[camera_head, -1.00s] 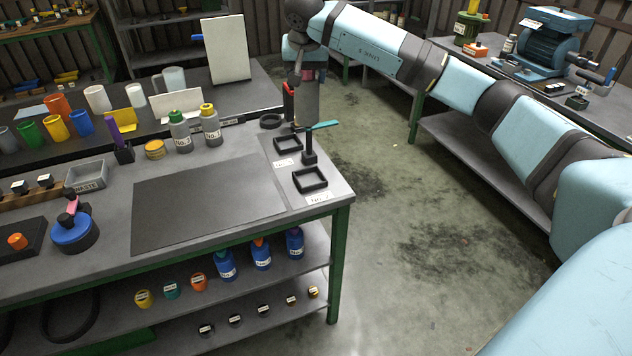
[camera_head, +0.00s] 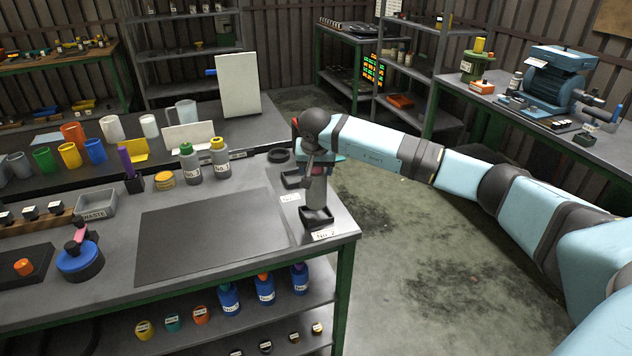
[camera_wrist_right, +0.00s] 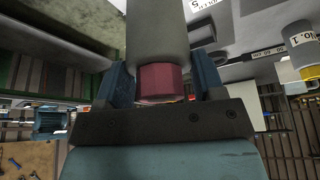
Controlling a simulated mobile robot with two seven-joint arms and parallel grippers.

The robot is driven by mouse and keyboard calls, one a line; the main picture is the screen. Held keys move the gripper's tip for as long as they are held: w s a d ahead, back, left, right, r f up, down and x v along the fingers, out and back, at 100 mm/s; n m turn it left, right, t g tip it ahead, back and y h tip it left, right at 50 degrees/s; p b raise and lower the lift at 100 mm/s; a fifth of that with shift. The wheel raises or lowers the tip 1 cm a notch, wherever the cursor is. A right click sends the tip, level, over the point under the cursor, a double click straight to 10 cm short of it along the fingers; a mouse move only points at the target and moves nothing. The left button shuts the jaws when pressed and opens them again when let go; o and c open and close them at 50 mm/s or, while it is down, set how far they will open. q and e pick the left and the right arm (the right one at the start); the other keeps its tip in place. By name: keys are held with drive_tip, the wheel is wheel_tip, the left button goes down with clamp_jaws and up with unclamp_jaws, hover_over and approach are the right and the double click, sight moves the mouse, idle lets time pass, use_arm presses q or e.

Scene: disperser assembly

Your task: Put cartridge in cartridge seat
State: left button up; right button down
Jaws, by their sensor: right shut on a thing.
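The cartridge is a grey cylinder (camera_head: 316,191) with a dark red end. It stands roughly upright at the front right corner of the bench. My right gripper (camera_head: 317,166) is shut on its upper end from above. In the right wrist view the grey cartridge body (camera_wrist_right: 157,35) and its dark red end (camera_wrist_right: 160,82) show between the two fingers. The cartridge's lower end is at the black square seat (camera_head: 318,220) by the No. 2 label. I cannot tell whether it is inside the frame or just above it. The second black seat (camera_head: 291,181) is behind it, partly hidden. My left gripper is not in view.
A flat dark mat (camera_head: 205,235) lies left of the seats. Two grey bottles with a green cap (camera_head: 190,167) and a yellow cap (camera_head: 221,160) stand behind it. A black ring (camera_head: 279,156) lies near the arm. The bench's right edge is close to the seat.

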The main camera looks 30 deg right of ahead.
sight(316, 181)
drive_tip(key=shift+f, duration=2.2)
drive_tip(key=shift+f, duration=0.1)
drive_tip(key=shift+c, duration=1.1)
unclamp_jaws()
